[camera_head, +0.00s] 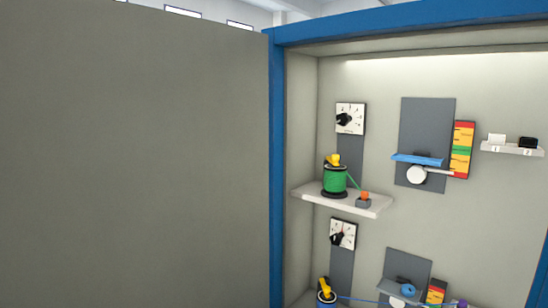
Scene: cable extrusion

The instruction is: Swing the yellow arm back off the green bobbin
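The green bobbin (335,181) stands upright on a light shelf (318,194) inside the blue-framed cabinet. The yellow arm (333,159) sits across the top of the green bobbin, over its black upper rim. A green strand runs from the bobbin down to the right, to an orange piece (364,196) on a small grey block (363,204) near the shelf's right end. Neither of my grippers is in view.
A grey panel (130,160) fills the left half, beside the blue frame (277,170). A dial (350,118) is above the bobbin. A second dial (343,234) and blue bobbin (326,298) with a yellow arm (325,286) are below. A blue bar (417,160) is to the right.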

